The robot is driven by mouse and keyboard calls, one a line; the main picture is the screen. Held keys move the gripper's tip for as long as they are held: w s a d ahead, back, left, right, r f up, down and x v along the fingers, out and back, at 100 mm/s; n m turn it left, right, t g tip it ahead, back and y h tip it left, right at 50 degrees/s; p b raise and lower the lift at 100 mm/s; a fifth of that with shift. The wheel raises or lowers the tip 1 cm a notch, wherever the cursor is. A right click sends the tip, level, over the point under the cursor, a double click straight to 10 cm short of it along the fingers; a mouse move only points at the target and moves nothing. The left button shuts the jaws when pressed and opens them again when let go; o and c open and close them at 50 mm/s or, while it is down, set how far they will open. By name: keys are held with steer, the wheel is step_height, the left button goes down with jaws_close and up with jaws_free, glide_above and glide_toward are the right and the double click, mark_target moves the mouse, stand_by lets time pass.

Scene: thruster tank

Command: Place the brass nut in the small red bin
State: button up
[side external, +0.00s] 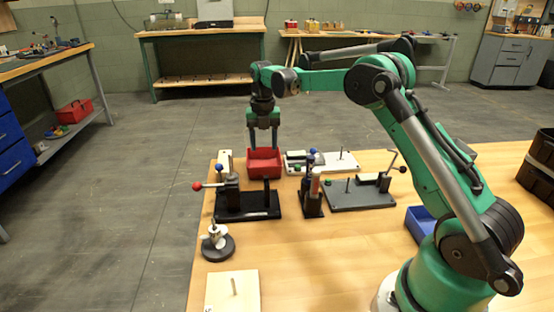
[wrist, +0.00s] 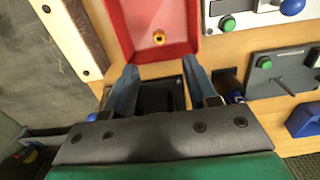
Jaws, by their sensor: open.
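The small red bin (side external: 264,163) stands on the wooden table near its far left edge. It also shows at the top of the wrist view (wrist: 135,30). The brass nut (wrist: 159,37) lies on the floor of the red bin in the wrist view; the bin's wall hides it in the side view. My gripper (side external: 263,146) points down at the red bin. In the wrist view its two fingers (wrist: 158,72) are spread apart with nothing between them, near the bin's lower edge.
A black fixture with a red-knobbed lever (side external: 246,204) stands in front of the bin. A white fixture (side external: 335,162) and a grey plate fixture (side external: 360,194) stand to the right. A blue bin (side external: 420,223) is near my base. The table's front middle is clear.

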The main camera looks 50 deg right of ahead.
steer(key=s+a+r+m+t, duration=0.25)
steer(key=a+r+m, duration=0.25)
steer(key=r+m, duration=0.3)
steer(key=s+a+f+m+t, duration=0.1)
steer(key=s+a+m+t, duration=0.1)
steer(key=s+a+m, duration=0.2)
steer(key=s+a+f+m+t, duration=0.1)
steer(key=s+a+m, duration=0.4)
steer(key=s+m, duration=0.5)
steer(key=m+t, duration=0.1)
steer(key=m, duration=0.3)
steer(key=shift+s+a+m+t, duration=0.3)
steer(key=shift+s+m+t, duration=0.05)
steer(key=shift+m, duration=0.05)
